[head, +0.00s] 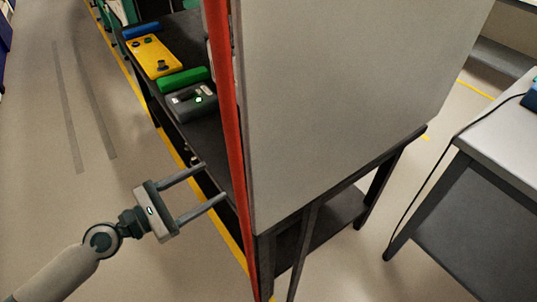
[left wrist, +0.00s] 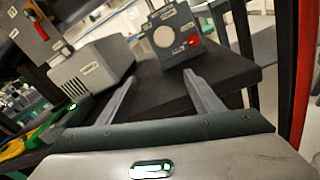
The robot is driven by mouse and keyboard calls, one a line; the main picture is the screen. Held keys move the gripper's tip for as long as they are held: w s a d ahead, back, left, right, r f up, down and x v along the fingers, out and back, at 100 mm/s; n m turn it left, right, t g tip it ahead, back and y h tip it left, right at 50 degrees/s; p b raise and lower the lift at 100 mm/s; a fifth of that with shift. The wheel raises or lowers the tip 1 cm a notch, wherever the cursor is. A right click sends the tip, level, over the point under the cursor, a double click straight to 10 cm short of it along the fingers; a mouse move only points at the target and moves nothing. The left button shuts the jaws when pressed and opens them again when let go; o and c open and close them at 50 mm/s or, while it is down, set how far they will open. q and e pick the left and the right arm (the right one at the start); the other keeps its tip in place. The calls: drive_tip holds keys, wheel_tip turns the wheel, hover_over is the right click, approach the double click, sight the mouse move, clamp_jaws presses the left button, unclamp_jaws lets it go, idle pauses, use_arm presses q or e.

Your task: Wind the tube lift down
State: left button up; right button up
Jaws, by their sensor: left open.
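My left gripper (head: 215,180) is open and empty beside the dark bench's near edge in the head view. In the left wrist view its two fingers (left wrist: 159,77) reach towards the dark bench top, with nothing between them. Beyond them stands a grey unit (left wrist: 181,35) with a pale round disc and a red knob. To its left are a grey labelled box (left wrist: 92,68) and an upright grey panel with a red handle (left wrist: 40,18). The labels are too small to read, so I cannot tell which part is the tube lift. My right gripper is out of view.
A large grey cabinet wall (head: 350,90) with a red edge post (head: 225,110) hides much of the bench. On the bench are a yellow control box (head: 153,57), a green block (head: 183,79) and a grey device (head: 192,101). Floor to the left is clear.

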use_arm(q)
drive_tip(key=s+r, duration=0.1)
drive_tip(key=d+r+n+h, duration=0.1)
drive_tip(key=r, duration=0.1)
drive_tip(key=shift+s+n+g, duration=0.3)
drive_tip(key=shift+s+g, duration=0.1)
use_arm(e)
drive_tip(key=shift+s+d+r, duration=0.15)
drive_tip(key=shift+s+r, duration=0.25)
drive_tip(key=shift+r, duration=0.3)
use_arm(q)
drive_tip(key=p, duration=0.4)
approach(274, 149)
drive_tip(key=p+x, duration=0.1)
drive_tip(key=x, duration=0.6)
drive_tip(key=shift+w, duration=0.1)
drive_tip(key=shift+w+d+p, duration=0.3)
drive_tip(key=shift+w+d, duration=0.05)
drive_tip(key=shift+d, duration=0.15)
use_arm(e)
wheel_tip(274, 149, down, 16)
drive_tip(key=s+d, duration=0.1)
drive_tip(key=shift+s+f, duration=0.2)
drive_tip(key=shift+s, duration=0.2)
use_arm(q)
drive_tip(key=c, duration=1)
